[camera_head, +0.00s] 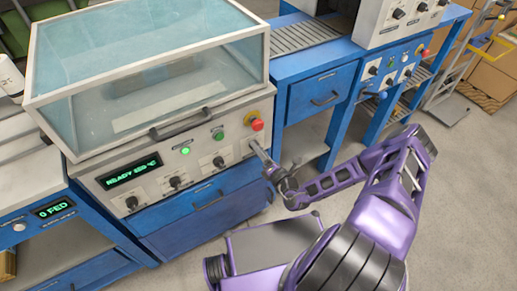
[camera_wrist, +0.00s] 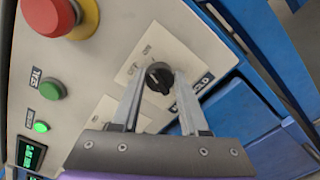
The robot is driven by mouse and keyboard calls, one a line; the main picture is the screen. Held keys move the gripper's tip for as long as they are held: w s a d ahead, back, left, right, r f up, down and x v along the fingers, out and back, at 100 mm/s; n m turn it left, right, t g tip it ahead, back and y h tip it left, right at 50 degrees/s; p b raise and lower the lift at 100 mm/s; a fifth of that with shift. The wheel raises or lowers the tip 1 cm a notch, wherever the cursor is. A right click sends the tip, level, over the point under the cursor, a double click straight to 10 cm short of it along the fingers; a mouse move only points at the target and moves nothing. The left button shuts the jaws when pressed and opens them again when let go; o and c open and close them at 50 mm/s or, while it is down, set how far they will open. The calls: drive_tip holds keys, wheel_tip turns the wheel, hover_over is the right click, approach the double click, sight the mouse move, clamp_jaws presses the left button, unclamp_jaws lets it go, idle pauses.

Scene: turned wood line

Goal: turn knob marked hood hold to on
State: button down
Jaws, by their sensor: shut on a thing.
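The black knob (camera_wrist: 160,76) sits on a pale plate at the end of the machine's front panel (camera_head: 150,181). Two position marks are printed beside it, and a label is partly covered by my right finger, so I cannot read it fully. My gripper (camera_wrist: 159,82) has a finger on each side of the knob and is shut on it. The knob's pointer direction is hard to tell. In the head view my gripper (camera_head: 257,149) reaches the panel's right end, below the red stop button (camera_head: 257,125), and hides this knob.
Several other black knobs, including one at the middle (camera_head: 218,161), line the panel. A green button (camera_head: 218,135) and lit green lamp (camera_head: 185,151) are near. A clear hood (camera_head: 150,65) with a dark handle (camera_head: 180,124) stands above. A blue bench (camera_head: 318,92) stands to the right.

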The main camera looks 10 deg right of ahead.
drive_tip(key=shift+f+m, duration=0.1)
drive_tip(key=shift+m, duration=1)
drive_tip(key=shift+c, duration=2.1)
unclamp_jaws()
drive_tip(key=v, duration=1.7)
drive_tip(key=shift+s+p, duration=0.25)
drive_tip(key=shift+p, duration=0.1)
